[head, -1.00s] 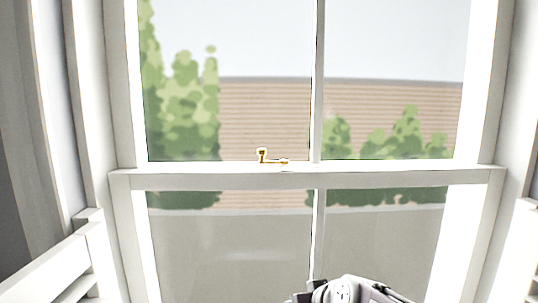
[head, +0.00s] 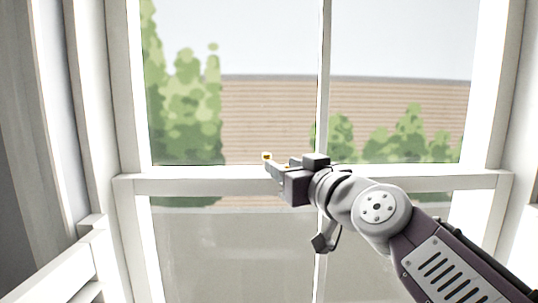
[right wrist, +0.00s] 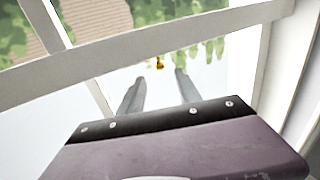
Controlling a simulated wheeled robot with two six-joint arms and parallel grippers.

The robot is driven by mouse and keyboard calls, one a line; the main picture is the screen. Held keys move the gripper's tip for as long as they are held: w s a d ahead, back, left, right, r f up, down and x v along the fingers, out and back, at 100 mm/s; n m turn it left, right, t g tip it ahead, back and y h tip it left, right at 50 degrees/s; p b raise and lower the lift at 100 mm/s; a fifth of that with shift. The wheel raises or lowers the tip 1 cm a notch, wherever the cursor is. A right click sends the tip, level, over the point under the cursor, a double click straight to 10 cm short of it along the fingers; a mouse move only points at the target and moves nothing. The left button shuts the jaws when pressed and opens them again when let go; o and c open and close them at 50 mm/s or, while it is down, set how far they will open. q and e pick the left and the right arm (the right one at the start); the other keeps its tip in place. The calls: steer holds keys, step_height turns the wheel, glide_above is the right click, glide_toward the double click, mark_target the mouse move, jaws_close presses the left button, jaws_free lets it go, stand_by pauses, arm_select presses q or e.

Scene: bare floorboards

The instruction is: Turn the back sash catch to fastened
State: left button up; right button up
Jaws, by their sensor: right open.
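The brass sash catch (head: 267,156) sits on the window's meeting rail, left of the upright glazing bar. Its knob shows at the left in the head view; the rest is largely hidden behind my right gripper (head: 272,167). In the right wrist view the catch is a small brass shape (right wrist: 159,63), seen beyond and between the two spread fingertips (right wrist: 159,77). The right gripper is open and empty, with its fingers pointing at the catch. I cannot tell whether a finger touches it. My left gripper is not in view.
The white meeting rail (head: 210,185) crosses the window below the catch. White frame sides and ledges stand at left and right. The space left of the catch is clear.

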mark_target(270, 158)
steer(key=p+x, duration=0.1)
steer(key=x, duration=0.6)
steer(key=shift+w, duration=0.35)
steer(key=shift+s+d+r, duration=0.1)
steer(key=shift+s, duration=0.35)
steer(key=shift+w, duration=0.15)
jaws_close()
